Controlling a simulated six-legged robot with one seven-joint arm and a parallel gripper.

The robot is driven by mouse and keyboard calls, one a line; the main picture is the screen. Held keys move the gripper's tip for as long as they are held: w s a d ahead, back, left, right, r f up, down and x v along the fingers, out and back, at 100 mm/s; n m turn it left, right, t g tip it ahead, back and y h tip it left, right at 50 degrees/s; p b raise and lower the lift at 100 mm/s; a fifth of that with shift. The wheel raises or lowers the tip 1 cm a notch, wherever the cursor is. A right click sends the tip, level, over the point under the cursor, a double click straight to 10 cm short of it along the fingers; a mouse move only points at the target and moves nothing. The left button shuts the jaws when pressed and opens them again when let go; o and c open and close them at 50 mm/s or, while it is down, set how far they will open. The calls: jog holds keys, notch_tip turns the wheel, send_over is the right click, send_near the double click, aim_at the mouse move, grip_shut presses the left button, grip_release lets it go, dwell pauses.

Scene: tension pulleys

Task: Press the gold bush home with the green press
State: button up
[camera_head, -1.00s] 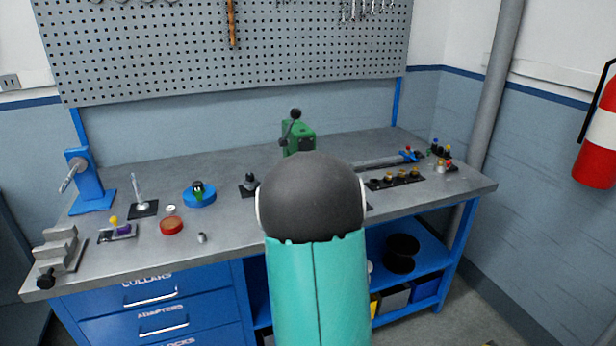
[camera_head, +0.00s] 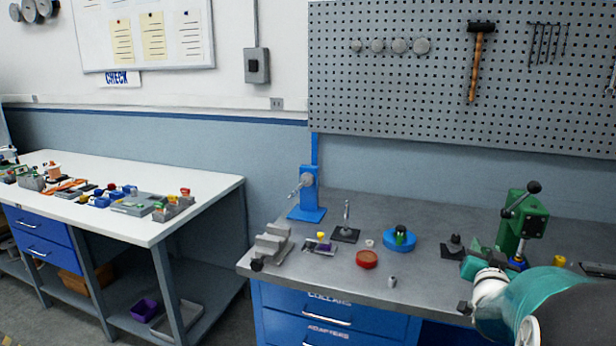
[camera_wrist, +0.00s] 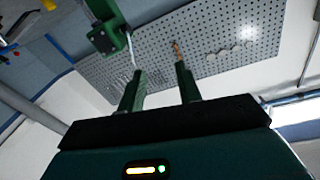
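The green press (camera_head: 522,225), with a black-knobbed lever, stands on the grey bench at the right of the head view. Part of it also shows at the upper left of the wrist view (camera_wrist: 106,36). A small yellow-gold piece (camera_head: 558,261) is just right of the press; I cannot tell whether it is the gold bush. A blurred yellow piece (camera_wrist: 48,4) is at the wrist view's top edge. My gripper (camera_wrist: 159,72) is open, its two dark green fingers apart with nothing between them. My arm hides part of the bench in front of the press.
A blue stand (camera_head: 307,196), a grey stepped block (camera_head: 271,243), a red dish (camera_head: 367,259) and a blue round base (camera_head: 399,241) stand left of the press. A white-topped table (camera_head: 110,205) with several small parts is far left. A pegboard (camera_head: 400,90) hangs behind.

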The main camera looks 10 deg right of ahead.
jog(key=s+a+f+n+g+y, duration=0.1)
jog(key=s+a+n+g+y, duration=0.2)
jog(key=a, duration=1.1)
jog(key=s+a+f+n+g+y, duration=0.1)
jog(key=s+a+n+g+y, duration=0.2)
jog(key=a, duration=1.2)
jog(key=s+y, duration=0.2)
jog(key=s, duration=0.2)
jog(key=shift+s+a+n+y, duration=0.15)
jog(key=shift+s+n+y, duration=0.15)
jog(key=shift+y, duration=0.1)
jog(key=s+a+n+g, duration=0.1)
jog(key=s+a, duration=0.1)
jog(key=s, duration=0.1)
jog(key=s+a+f+g+y, duration=0.1)
jog(key=s+a, duration=0.1)
jog(key=s, duration=0.1)
jog(key=s+a+f+n+g, duration=0.1)
jog(key=s+a, duration=0.1)
jog(key=s, duration=0.2)
jog(key=shift+a+n, duration=0.3)
jog(key=shift+a, duration=0.05)
jog(key=shift+c, duration=1.2)
jog(key=shift+s+g, duration=0.2)
jog(key=shift+g, duration=0.1)
jog(key=c, duration=0.4)
grip_shut()
